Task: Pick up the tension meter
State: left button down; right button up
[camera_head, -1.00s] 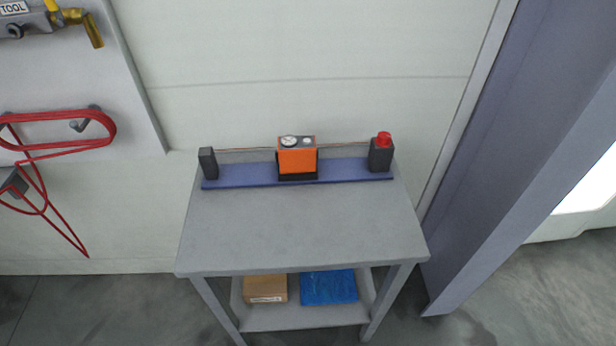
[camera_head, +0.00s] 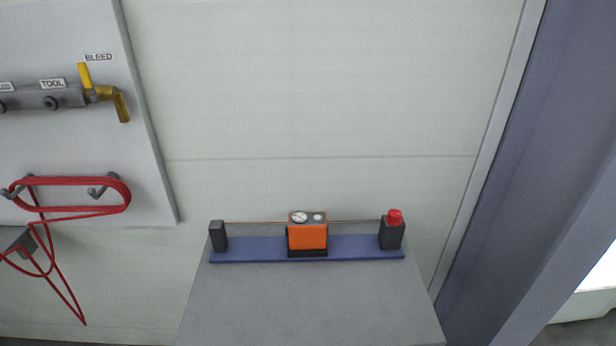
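The tension meter (camera_head: 307,236) is an orange box with a dark base and two round dials on top. It stands upright at the middle of a blue rail (camera_head: 262,249) at the back of a grey table (camera_head: 300,305). A dark post (camera_head: 218,237) stands at the rail's left end. A dark block with a red knob (camera_head: 392,232) stands at its right end. A thin reddish wire runs behind between the posts. Neither of my grippers shows in the head view.
A wall panel at the left holds a coiled red hose (camera_head: 72,195) and a valve with a yellow handle (camera_head: 104,92). A large blue-grey column (camera_head: 540,170) stands to the right of the table. The table top in front of the rail is clear.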

aim_at(304, 232)
jog(key=j+u, duration=0.1)
jog(key=j, duration=0.55)
jog(key=i+j, duration=0.15)
jog(key=j, duration=0.5)
jog(key=j+u, duration=0.05)
